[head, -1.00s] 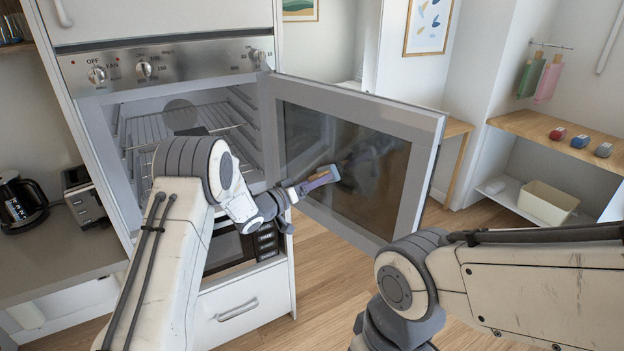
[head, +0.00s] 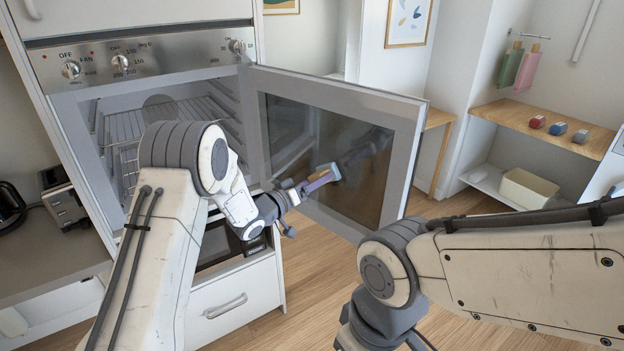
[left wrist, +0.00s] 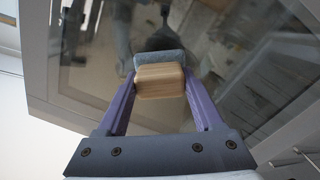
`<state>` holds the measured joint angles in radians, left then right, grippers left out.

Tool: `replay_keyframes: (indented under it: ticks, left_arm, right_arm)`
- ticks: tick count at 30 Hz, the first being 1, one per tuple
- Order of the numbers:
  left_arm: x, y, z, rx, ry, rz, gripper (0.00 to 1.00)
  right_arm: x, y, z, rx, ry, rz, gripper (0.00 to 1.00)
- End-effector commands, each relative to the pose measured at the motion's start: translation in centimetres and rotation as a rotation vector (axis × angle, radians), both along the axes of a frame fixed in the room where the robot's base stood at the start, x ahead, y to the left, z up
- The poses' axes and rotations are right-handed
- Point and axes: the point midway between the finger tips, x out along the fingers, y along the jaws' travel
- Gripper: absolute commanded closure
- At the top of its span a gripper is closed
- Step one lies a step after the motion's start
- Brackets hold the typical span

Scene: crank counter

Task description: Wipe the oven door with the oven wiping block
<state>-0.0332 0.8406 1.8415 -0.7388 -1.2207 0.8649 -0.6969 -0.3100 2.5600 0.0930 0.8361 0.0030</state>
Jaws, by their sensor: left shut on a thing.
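The oven door (head: 400,165) stands swung open to the right of the oven, with a dark glass pane (head: 290,132). My left gripper (head: 318,182) is in front of the glass. It is shut on the oven wiping block (head: 331,171), which shows a light blue-grey face toward the glass. In the left wrist view the block (left wrist: 160,81) has a wooden body between two purple fingers and a grey pad at its far end. The pad is close to the glass; I cannot tell whether it touches. My right gripper is out of view; only my right arm shows.
The oven cavity (head: 170,120) with wire racks is open at left. A cream bin (head: 527,188) sits below. Wooden floor is clear beyond the door.

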Motion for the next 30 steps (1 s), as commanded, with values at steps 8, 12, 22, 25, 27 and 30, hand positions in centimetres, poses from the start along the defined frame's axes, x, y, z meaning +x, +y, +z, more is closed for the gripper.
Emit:
replay_keyframes:
  ticks: [8,12,22,25,27,30]
  left_arm:
    - [-1.5,-1.5,0.0,0.000,0.000,-0.001,0.76]
    - [-1.6,-1.6,0.0,0.000,0.000,0.000,0.76]
    - [-3.0,-3.5,0.0,-0.001,-0.001,0.000,0.76]
    - [-3.5,-4.1,-0.1,0.000,0.000,-0.001,0.76]
    - [-3.6,-4.3,0.0,0.000,0.000,0.001,0.76]
    - [-3.6,-4.3,-0.3,0.000,0.000,0.001,0.76]
  right_arm:
    - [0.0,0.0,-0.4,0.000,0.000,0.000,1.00]
    - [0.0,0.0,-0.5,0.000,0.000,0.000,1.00]
    - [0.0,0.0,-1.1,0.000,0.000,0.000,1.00]
    - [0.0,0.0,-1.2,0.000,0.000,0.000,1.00]
    - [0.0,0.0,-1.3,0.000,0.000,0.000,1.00]
    - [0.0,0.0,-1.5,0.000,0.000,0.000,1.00]
